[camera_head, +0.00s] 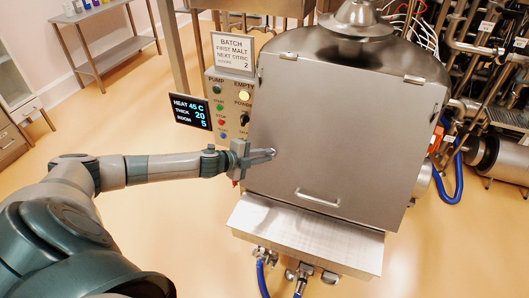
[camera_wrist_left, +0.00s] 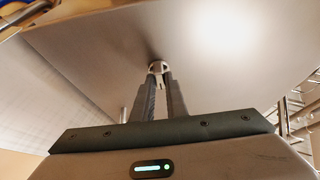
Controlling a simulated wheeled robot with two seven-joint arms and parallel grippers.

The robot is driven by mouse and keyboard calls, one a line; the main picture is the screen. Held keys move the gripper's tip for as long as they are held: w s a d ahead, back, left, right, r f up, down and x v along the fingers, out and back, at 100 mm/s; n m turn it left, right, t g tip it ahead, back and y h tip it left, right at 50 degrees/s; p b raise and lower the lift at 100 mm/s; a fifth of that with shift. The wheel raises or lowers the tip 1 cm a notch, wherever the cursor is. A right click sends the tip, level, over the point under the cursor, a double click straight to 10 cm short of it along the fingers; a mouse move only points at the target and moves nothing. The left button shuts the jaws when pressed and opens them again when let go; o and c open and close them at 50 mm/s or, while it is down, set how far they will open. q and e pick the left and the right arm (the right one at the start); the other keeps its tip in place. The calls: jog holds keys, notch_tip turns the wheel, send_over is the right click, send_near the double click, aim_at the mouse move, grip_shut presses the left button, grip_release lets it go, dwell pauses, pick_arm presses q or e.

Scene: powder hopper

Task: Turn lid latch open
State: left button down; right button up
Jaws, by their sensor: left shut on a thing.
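The hopper's flat steel lid (camera_head: 345,130) faces me in the head view, closed against the body as far as I can see. My left gripper (camera_head: 271,154) reaches in from the left to the lid's left part. In the left wrist view its two fingers (camera_wrist_left: 160,85) are closed around a small round metal latch knob (camera_wrist_left: 157,67) on the lid's surface. The latch is mostly hidden by the fingers in the head view, so its angle is hard to tell. My right gripper is in neither view.
A bar handle (camera_head: 317,199) is on the lid's lower part, above a steel tray (camera_head: 305,236). A control panel (camera_head: 230,107) with buttons and a display (camera_head: 191,111) stand left of the lid. Blue hoses hang below. Open floor lies at left.

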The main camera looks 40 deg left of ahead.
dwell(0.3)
pick_arm(q)
jog(key=c, duration=1.8)
grip_release()
jog(key=shift+o, duration=0.2)
jog(key=shift+s, duration=0.1)
jog(key=b+v, duration=0.3)
jog(key=v, duration=1.4)
jog(key=shift+b, duration=0.4)
jog(key=shift+s, duration=0.1)
